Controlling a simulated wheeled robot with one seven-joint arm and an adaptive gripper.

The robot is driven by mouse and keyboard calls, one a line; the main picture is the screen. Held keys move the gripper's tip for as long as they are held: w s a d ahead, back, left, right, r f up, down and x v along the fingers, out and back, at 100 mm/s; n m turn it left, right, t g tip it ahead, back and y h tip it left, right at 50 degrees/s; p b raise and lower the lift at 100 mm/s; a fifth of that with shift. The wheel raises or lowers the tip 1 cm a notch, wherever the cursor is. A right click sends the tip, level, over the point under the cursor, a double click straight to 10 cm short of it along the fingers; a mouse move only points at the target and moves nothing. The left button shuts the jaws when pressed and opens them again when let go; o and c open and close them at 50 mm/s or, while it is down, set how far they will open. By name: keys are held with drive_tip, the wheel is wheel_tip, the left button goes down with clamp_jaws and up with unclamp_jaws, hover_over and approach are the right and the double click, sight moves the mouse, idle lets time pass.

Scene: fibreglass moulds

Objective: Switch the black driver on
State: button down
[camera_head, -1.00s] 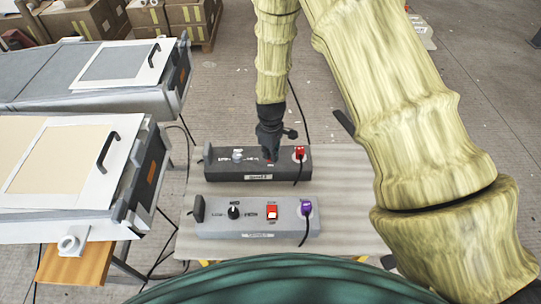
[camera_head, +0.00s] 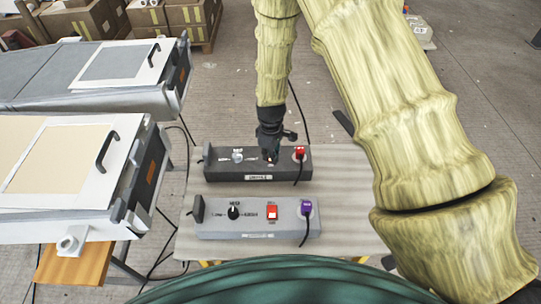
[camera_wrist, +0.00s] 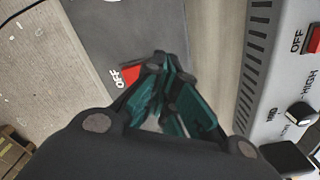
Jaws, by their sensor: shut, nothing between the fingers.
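The black driver (camera_head: 225,169) is a dark box on the far side of the small table in the head view, with a light knob (camera_head: 237,156) and a red plug (camera_head: 300,152). It also fills the upper middle of the wrist view (camera_wrist: 110,30). Its red switch (camera_wrist: 132,74) shows there beside the word OFF, partly hidden by my fingers. My gripper (camera_wrist: 160,62) is shut and empty, with its fingertips right at the switch. In the head view my gripper (camera_head: 269,158) points down over the box and covers most of the switch. I cannot tell whether they touch.
A grey driver (camera_head: 215,231) with a black knob, red switch and purple plug (camera_head: 306,207) lies nearer on the table (camera_head: 345,215). Cables run off the boxes. Mould benches (camera_head: 70,210) stand at left; cartons (camera_head: 85,20) are at the back.

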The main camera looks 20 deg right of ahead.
drive_tip(key=shift+r, duration=0.1)
drive_tip(key=shift+r+p, duration=2.3)
drive_tip(key=shift+r, duration=1.1)
